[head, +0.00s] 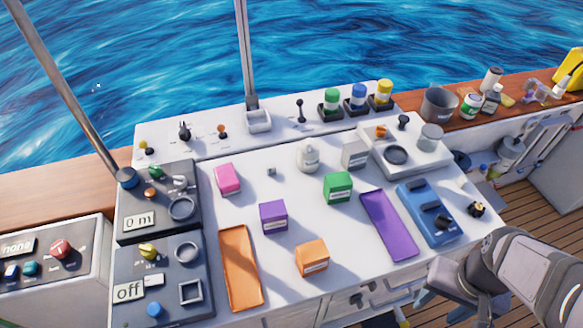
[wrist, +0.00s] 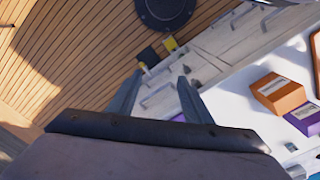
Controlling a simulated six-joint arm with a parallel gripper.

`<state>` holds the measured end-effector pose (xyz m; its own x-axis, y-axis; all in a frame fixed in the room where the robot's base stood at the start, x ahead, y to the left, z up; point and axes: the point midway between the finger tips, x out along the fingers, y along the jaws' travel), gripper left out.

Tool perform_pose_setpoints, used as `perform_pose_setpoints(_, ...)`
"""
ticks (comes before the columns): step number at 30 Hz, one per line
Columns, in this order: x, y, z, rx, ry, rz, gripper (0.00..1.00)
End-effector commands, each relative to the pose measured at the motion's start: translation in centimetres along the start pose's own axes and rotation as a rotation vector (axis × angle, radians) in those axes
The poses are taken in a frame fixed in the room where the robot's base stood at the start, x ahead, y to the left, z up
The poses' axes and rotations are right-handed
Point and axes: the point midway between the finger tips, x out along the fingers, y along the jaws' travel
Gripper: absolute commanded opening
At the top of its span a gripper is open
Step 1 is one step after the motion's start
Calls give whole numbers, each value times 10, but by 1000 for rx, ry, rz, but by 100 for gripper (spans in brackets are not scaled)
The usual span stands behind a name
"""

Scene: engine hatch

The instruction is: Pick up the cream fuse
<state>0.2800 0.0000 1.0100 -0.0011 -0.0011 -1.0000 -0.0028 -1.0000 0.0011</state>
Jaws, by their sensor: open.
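An off-white block with a label (head: 355,154) stands toward the back right of the white console top in the head view. It looks like the cream fuse, but I cannot read its label. A rounded whitish container (head: 308,156) stands to its left. My gripper (wrist: 160,96) is open and empty in the wrist view, over the wooden deck and the console's drawer side, well away from the off-white block.
Pink (head: 228,178), purple (head: 273,216), green (head: 337,187) and orange (head: 312,257) blocks stand around the console top. An orange tray (head: 241,268) and a purple tray (head: 388,224) lie there. A blue switch unit (head: 428,212) sits at right. A pole (head: 245,50) rises at the back.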

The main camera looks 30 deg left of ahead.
Motion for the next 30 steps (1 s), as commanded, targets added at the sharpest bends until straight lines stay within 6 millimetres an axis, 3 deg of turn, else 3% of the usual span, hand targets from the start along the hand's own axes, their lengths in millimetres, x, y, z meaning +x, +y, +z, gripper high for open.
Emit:
perform_pose_setpoints(8,-43,0,-2,0,9,0,45)
perform_pose_setpoints(14,-44,-12,-29,-256,49,21,45)
perform_pose_setpoints(19,-44,-30,-64,-569,109,54,45)
perform_pose_setpoints(23,-44,-58,-99,-911,170,101,45)
perform_pose_setpoints(30,-45,-144,-167,-1684,305,259,45)
